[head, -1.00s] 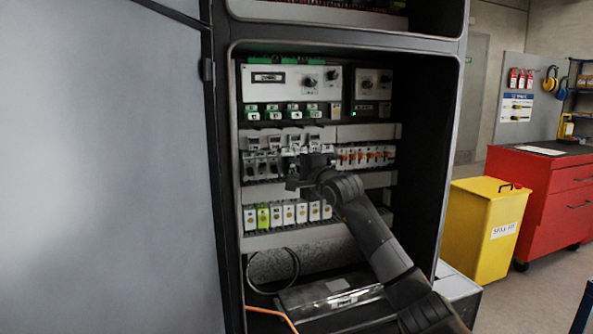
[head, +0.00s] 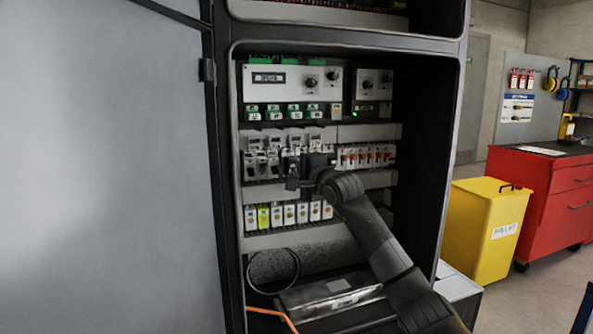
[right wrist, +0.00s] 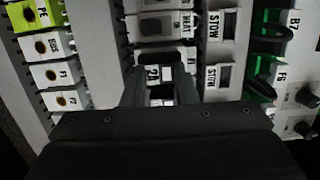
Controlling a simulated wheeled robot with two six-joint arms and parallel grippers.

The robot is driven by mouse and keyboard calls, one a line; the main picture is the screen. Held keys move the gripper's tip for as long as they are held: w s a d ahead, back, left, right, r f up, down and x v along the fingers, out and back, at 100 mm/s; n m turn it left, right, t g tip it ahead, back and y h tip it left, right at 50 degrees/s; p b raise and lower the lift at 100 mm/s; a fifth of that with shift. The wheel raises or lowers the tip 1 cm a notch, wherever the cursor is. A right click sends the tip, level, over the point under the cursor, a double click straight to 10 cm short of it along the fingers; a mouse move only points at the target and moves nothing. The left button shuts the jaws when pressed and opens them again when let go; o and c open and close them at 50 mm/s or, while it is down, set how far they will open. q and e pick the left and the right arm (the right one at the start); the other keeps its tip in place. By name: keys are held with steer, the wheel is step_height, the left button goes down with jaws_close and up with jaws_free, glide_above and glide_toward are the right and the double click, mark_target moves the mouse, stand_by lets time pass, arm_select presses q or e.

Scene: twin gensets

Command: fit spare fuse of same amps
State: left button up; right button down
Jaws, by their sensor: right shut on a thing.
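My right gripper (head: 293,172) is at the middle row of fuse holders (head: 262,166) inside the open cabinet. In the right wrist view the gripper (right wrist: 158,92) is shut on a small pale fuse piece (right wrist: 154,73) with a dark "2" marking; the rest of its label is cut off. The piece lies in line with the fuse holder row (right wrist: 160,27); I cannot tell whether it is seated. Slots labelled "STOW" (right wrist: 213,27) run beside that row. The fingers hide the place beneath them. My left gripper is out of view.
Below is a row of white modules with one yellow-green module (head: 264,217). Orange-marked breakers (head: 366,157) sit right of the fuse row. A control panel (head: 292,82) is above. The cabinet door (head: 105,170) stands at left, a yellow bin (head: 485,225) at right.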

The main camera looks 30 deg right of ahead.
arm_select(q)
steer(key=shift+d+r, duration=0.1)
arm_select(e)
steer(key=shift+w, duration=0.1)
steer(key=c, duration=1.1)
jaws_free()
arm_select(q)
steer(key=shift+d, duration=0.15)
arm_select(e)
steer(key=shift+o, duration=0.2)
steer(key=shift+s, duration=0.35)
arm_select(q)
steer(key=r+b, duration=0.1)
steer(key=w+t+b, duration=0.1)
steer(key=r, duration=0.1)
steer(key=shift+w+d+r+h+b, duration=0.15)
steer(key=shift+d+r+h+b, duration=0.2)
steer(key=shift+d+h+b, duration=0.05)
arm_select(e)
steer(key=s, duration=1.6)
steer(key=shift+s+a, duration=0.3)
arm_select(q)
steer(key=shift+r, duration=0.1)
